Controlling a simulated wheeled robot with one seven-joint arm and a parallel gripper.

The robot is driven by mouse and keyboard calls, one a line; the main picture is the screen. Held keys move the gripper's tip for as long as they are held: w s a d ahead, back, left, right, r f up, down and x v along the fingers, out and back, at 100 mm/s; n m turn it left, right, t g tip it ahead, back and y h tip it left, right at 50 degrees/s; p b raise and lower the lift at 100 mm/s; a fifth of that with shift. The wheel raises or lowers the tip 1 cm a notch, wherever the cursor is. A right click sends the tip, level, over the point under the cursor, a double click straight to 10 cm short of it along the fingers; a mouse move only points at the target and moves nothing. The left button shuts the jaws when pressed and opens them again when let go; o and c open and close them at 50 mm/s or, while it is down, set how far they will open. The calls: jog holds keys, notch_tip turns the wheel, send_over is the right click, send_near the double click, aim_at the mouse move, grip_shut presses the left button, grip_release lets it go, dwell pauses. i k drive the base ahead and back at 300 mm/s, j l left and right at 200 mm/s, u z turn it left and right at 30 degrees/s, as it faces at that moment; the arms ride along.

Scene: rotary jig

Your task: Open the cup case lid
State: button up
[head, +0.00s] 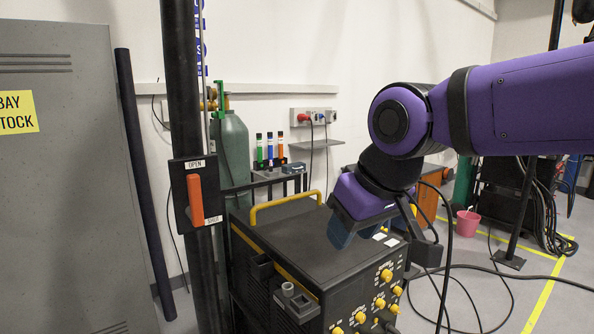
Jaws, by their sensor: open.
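My gripper (356,230) is at the end of my purple arm, in the middle right of the head view. It hangs over the top of a dark machine cabinet (290,228), pointing down. It is open; one blue finger shows, and the purple wrist hides much of the rest. I see no object between the fingers. No cup case lid is clearly recognisable. A small grey round cup-like piece (288,290) sits in a dark holder at the cabinet's left front edge, left of and below my gripper. I cannot tell whether this belongs to the cup case.
A black post with an orange lever (195,200) stands left of the cabinet. A yellow handle (284,205) rises at the cabinet's back. Yellow knobs (386,276) line its front. A grey locker (75,190) fills the left. Cables hang at the right; a pink bucket (467,223) stands behind.

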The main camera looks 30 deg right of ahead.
aim_at(298, 166)
jog(key=i+l+z, duration=0.1)
jog(key=l+z, duration=0.3)
jog(key=i+l+z, duration=0.2)
jog(key=l+z, duration=0.2)
jog(key=l, duration=0.15)
jog(key=i+l+z, duration=0.2)
jog(key=l+z, duration=0.2)
jog(key=i+l+z, duration=0.55)
jog(key=z, duration=0.25)
jog(key=i+l+z, duration=0.1)
jog(key=i, duration=0.3)
jog(key=i+l, duration=0.25)
jog(key=i, duration=0.2)
jog(key=i+l+z, duration=0.15)
jog(key=i, duration=0.25)
jog(key=i+j+u, duration=0.15)
jog(key=i+u, duration=0.65)
jog(key=i+l+u, duration=0.15)
jog(key=i+u, duration=0.25)
jog(key=i, duration=0.15)
jog(key=i+l+u, duration=0.25)
jog(key=i+u, duration=0.15)
jog(key=i+j+u, duration=0.25)
jog(key=i+u, duration=0.2)
jog(key=i, duration=0.4)
jog(key=i+u, duration=0.45)
jog(key=i, duration=0.35)
jog(key=i+j, duration=0.1)
jog(key=i, duration=0.25)
